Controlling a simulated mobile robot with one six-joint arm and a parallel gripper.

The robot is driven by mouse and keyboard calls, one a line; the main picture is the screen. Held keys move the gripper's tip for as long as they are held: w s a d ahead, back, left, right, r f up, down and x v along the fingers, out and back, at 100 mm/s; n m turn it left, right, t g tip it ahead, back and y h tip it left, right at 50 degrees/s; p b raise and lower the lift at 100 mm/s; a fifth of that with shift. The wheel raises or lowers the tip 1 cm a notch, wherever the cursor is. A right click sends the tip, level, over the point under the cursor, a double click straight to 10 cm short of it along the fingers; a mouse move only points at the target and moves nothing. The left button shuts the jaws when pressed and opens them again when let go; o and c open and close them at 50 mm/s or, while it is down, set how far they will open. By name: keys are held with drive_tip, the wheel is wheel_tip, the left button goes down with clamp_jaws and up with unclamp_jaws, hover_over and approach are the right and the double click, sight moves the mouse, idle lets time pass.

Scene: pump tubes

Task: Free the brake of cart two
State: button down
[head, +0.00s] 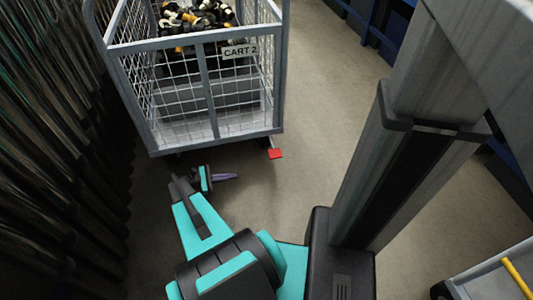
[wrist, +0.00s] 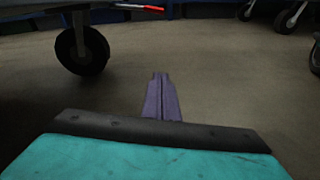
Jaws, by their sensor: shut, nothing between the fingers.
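Cart 2 (head: 192,135), a grey wire-mesh cage trolley with a "CART 2" label (head: 240,51), stands at the upper left of the head view. A red brake pedal (head: 275,154) sticks out at its lower right corner. In the wrist view the red pedal (wrist: 140,7) shows at the top edge, to the right of a black caster wheel (wrist: 82,50). My gripper (head: 236,176) is shut and empty, low in front of the cart, left of the pedal and apart from it. Its purple fingers (wrist: 162,75) point forward over the floor in the wrist view.
Dark vertical tubes (head: 60,120) line the left side. The cart holds several black, white and yellow parts (head: 195,22). Another cart with a yellow bar (head: 515,278) is at the lower right. Blue shelving (head: 370,25) is at the back. The floor (head: 320,120) right of cart 2 is clear.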

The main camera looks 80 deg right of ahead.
sight(272, 145)
drive_tip(key=s+d+r+g, duration=0.2)
drive_tip(key=s+d, duration=0.3)
drive_tip(key=d, duration=0.4)
drive_tip(key=shift+r+g, duration=0.15)
drive_tip(key=shift+g, duration=0.15)
drive_tip(key=shift+s, duration=0.1)
drive_tip(key=s+d+r+b, duration=0.4)
drive_tip(key=s, duration=0.5)
drive_tip(key=shift+s+r, duration=0.15)
drive_tip(key=shift+s, duration=0.25)
drive_tip(key=shift+a+r, duration=0.1)
drive_tip(key=shift+r, duration=0.05)
